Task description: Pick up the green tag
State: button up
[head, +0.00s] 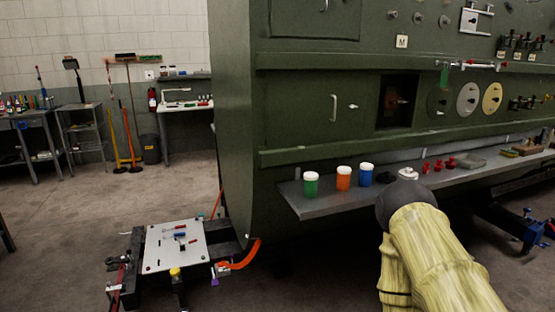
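A small green tag (444,77) hangs on the dark green fuselage panel (300,105), in the upper right of the head view. It is beside the left end of a thin metal bar and above the round discs. My arm, in a pale yellow cover with a dark rounded end, rises from the bottom right in front of the shelf. My gripper does not show, so its place relative to the tag cannot be seen.
A shelf (322,206) juts from the panel below the tag. It bears green (311,187), orange (344,181) and blue (366,177) jars with white lids, and small red parts. A low stand (154,266) with tools is at lower left. Open floor lies left.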

aim_at(443, 82)
jog(key=z, duration=1)
jog(key=i, duration=0.85)
jog(key=z, duration=1)
jog(key=i, duration=0.95)
jog(key=u, duration=0.7)
jog(key=i, duration=0.8)
jog(key=u, duration=0.75)
